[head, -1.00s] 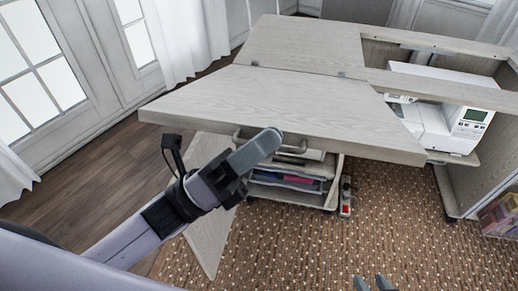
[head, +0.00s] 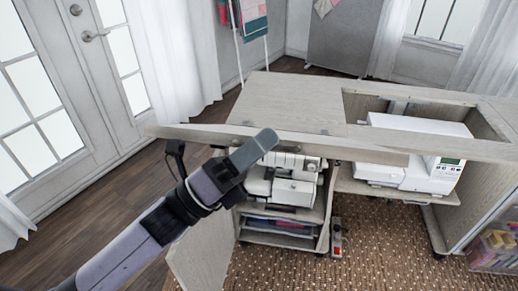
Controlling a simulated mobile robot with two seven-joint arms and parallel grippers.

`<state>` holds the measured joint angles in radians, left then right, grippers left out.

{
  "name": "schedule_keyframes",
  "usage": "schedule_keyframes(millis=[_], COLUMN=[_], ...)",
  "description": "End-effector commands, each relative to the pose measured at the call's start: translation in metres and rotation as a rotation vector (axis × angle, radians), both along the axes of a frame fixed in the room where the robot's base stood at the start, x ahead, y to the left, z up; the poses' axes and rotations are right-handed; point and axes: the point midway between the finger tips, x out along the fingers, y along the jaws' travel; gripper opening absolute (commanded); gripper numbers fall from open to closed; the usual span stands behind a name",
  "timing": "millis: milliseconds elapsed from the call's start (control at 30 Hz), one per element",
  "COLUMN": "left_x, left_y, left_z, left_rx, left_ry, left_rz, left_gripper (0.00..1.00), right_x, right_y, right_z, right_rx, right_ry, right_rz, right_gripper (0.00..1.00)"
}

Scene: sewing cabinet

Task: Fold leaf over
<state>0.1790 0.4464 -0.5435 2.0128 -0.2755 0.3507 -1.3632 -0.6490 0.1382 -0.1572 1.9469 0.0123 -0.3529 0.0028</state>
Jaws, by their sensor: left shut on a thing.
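The leaf (head: 350,149) is a pale wood-grain board along the near side of the sewing cabinet's top (head: 290,103). It shows as a thin, nearly edge-on strip, with its left end reaching past the cabinet. My left gripper (head: 262,143) is shut on the leaf at its near edge, left of the middle. The gripper covers part of that edge, so the finger contact is hidden. My right gripper is not in view.
A white sewing machine (head: 408,158) sits in the cabinet's opening at the right. Open shelves (head: 280,226) below the leaf hold another machine. A cabinet door (head: 205,248) hangs open at the lower left. A bin (head: 495,250) stands at the right. The cabinet top is clear.

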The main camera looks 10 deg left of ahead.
Motion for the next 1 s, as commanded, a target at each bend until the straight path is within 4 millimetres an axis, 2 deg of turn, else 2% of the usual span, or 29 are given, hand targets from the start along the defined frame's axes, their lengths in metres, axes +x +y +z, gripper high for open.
schedule_keyframes(millis=[400, 433, 467, 767, 1000], left_x=[0.001, 0.001, 0.001, 0.001, -0.013], left_y=[0.001, 0.001, 0.001, 0.003, 0.024], left_z=[0.004, 0.004, 0.004, 0.001, -0.018], left_rx=[-0.003, -0.003, -0.003, -0.001, 0.001], left_ry=[-0.006, -0.006, -0.006, -0.003, -0.001], left_rz=[0.001, 0.001, 0.001, 0.003, 0.005], left_gripper=[0.0, 0.2, 0.3, 0.31, 0.31], right_x=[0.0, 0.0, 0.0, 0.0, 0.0], right_y=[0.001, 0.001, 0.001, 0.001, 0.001], right_z=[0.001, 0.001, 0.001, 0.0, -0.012], right_rx=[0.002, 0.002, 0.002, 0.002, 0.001], right_ry=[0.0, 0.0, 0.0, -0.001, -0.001], right_rz=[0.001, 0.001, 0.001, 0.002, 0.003], right_gripper=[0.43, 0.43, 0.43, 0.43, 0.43])
